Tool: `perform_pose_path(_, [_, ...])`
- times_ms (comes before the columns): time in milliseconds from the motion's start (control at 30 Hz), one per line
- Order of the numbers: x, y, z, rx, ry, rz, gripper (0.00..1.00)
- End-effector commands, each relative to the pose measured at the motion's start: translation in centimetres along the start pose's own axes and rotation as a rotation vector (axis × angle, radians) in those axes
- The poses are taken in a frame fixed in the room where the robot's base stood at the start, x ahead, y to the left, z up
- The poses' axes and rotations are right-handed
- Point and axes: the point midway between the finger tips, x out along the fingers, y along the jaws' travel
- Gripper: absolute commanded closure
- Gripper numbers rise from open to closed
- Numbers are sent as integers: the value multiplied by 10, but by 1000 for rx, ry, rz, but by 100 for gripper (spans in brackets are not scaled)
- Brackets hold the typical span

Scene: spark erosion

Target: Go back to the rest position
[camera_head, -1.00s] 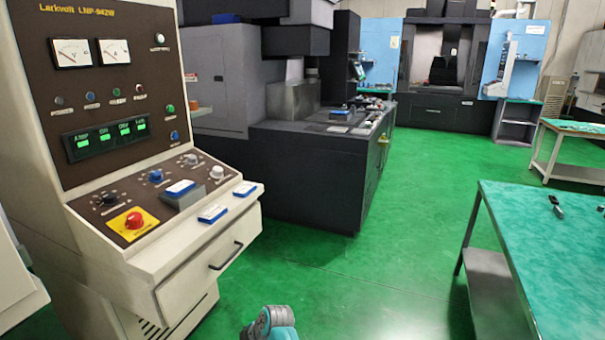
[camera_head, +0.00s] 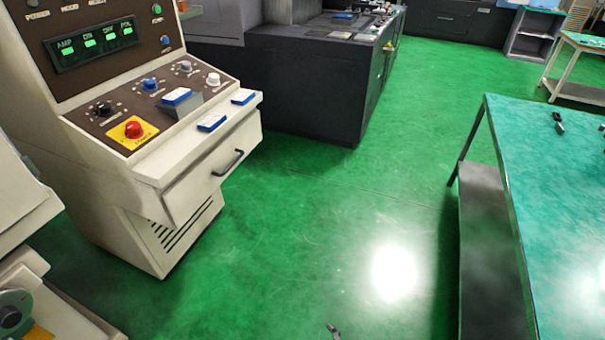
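Only a small grey tip at the bottom edge shows of what looks like my gripper (camera_head: 334,332); the rest is below the picture. Whether it is open or shut, or holds anything, cannot be seen. The tip appears over the green floor (camera_head: 300,240), between the control cabinet (camera_head: 150,190) on the left and the teal-topped table (camera_head: 560,200) on the right, apart from both.
The cabinet has a red button (camera_head: 134,129) on a yellow plate, knobs, several blue-and-white boxes and a drawer handle (camera_head: 228,163). A dark machine base (camera_head: 300,90) stands behind. A small dark object (camera_head: 558,122) lies on the table. The floor between is clear.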

Motion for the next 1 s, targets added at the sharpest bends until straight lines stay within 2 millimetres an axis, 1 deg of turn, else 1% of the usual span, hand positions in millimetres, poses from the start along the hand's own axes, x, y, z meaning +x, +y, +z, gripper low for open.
perform_pose_path(33, [-18, -6, 14, 33, 1, 21, 30])
perform_pose_path(167, [-61, -15, 37, 119, 17, 83, 30])
perform_pose_path(200, [-74, -17, 43, 144, 25, 102, 30])
perform_pose_path(367, [-133, -24, 60, 247, 57, 173, 30])
perform_pose_path(400, [-148, -26, 63, 271, 66, 190, 30])
perform_pose_path(467, [-171, -28, 67, 308, 81, 215, 30])
perform_pose_path(500, [-187, -29, 68, 332, 91, 232, 30])
perform_pose_path(567, [-210, -30, 70, 367, 108, 256, 30])
perform_pose_path(600, [-226, -31, 70, 392, 120, 271, 30])
perform_pose_path(667, [-250, -32, 69, 426, 138, 294, 30])
perform_pose_path(700, [-266, -32, 68, 449, 150, 308, 30])
perform_pose_path(733, [-279, -32, 66, 466, 161, 319, 30])
perform_pose_path(800, [-307, -31, 62, 505, 185, 342, 30])
perform_pose_path(867, [-331, -30, 57, 539, 207, 361, 30])
perform_pose_path(900, [-347, -29, 53, 560, 222, 374, 30])
perform_pose_path(967, [-371, -27, 46, 593, 245, 391, 30])
perform_pose_path(1000, [-386, -25, 41, 614, 262, 402, 30])
